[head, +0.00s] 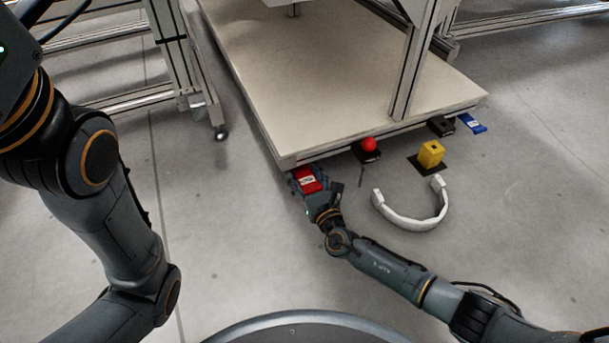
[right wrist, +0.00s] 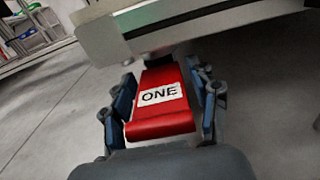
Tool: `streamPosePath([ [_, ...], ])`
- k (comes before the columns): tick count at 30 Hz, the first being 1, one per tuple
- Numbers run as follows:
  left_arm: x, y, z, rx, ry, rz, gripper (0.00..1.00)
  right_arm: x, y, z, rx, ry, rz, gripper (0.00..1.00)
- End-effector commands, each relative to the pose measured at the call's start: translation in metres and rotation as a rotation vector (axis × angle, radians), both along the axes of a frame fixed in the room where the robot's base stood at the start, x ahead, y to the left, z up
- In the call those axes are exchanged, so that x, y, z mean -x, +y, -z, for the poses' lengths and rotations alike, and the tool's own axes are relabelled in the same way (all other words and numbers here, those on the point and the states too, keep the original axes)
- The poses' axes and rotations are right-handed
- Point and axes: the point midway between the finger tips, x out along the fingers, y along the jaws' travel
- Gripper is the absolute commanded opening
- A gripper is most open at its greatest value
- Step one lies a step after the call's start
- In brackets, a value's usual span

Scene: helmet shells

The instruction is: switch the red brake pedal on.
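The red brake pedal (head: 309,180) sits low at the near left corner of the cart's deck. In the right wrist view the pedal (right wrist: 160,108) is tilted and carries a white label reading "ONE". My right gripper (head: 306,181) is at the pedal. In the right wrist view the two fingers of that gripper (right wrist: 163,105) are spread wide, one on each side of the pedal. They look close to its sides; I cannot tell whether they touch it. The pedal's far end runs under the deck edge, partly hidden. My left arm shows, but its gripper is out of view.
The beige deck (head: 310,75) of the cart overhangs the pedals. A red ball-topped control (head: 369,145), a yellow block (head: 431,154), a blue pedal (head: 472,123) and a white curved bar (head: 412,222) are to the right. Grey floor (head: 235,230) is open at the left.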

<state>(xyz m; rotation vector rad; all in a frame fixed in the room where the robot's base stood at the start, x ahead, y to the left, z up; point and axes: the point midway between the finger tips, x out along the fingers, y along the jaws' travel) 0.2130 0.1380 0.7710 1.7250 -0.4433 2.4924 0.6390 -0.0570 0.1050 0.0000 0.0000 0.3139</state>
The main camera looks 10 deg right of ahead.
Motion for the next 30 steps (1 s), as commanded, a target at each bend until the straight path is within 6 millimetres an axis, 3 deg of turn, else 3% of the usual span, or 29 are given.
streamPosePath([
  [1, 0.0, 0.0, 0.0, 0.0, 0.0, 0.0, 0.0, 0.0002, 0.0, 0.0002, 0.0, 0.0, 0.0, 0.39],
  [7, -0.0001, 0.0, 0.0001, 0.0, 0.0, 0.0, 0.0, 0.0004, -0.0001, 0.0004, 0.0, 0.0, 0.0, 0.0],
  [30, -0.0006, 0.0001, 0.0002, 0.0, 0.001, -0.001, 0.0, -0.0012, -0.0009, 0.009, -0.073, -0.232, 0.001, 0.0],
])
